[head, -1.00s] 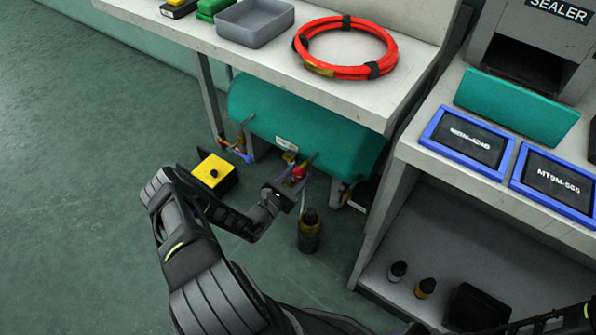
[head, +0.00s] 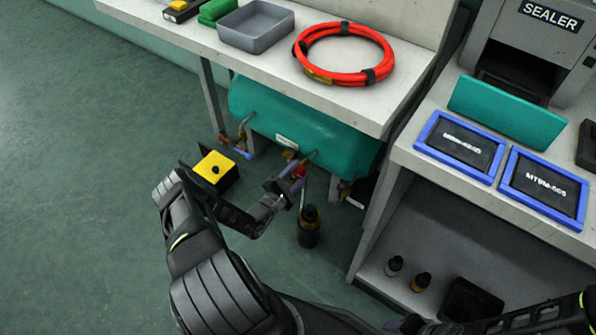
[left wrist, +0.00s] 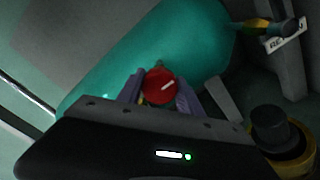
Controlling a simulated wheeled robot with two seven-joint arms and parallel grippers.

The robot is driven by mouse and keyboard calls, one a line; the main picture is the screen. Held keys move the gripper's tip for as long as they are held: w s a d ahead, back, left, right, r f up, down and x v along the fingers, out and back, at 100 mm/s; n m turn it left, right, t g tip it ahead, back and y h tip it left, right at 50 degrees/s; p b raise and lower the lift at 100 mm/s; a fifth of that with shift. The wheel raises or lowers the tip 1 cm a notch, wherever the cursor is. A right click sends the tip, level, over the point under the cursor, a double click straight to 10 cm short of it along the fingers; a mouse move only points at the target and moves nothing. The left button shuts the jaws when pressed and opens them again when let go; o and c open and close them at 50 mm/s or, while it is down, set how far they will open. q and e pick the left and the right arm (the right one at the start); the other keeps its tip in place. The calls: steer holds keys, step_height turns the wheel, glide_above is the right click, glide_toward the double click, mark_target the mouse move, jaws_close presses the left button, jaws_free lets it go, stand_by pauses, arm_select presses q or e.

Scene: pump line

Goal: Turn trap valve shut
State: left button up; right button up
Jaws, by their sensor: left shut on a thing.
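The trap valve has a round red knob (left wrist: 159,87) with a white mark, on the front of the teal tank (head: 258,108) under the bench. In the left wrist view the knob sits between the two purple fingers of my left gripper (left wrist: 160,92), which is shut on it. In the head view my left gripper (head: 298,182) is at the knob, a red spot (head: 300,171) partly hidden by the fingers. The teal tank also fills the upper part of the left wrist view (left wrist: 120,70). My right gripper cannot be made out.
A dark bottle (head: 309,228) stands on the floor close to my left gripper. A yellow-topped box (head: 215,170) stands left of it. Another valve with a blue handle (head: 236,150) is at the tank's left end. The bench (head: 205,38) overhangs the tank. Open floor lies left.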

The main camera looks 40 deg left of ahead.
stand_by(0.3)
arm_select(q)
steer(key=o, duration=1.4)
steer(key=shift+c, duration=0.2)
steer(key=s+p, duration=0.1)
steer(key=s, duration=0.7)
steer(key=shift+f, duration=0.1)
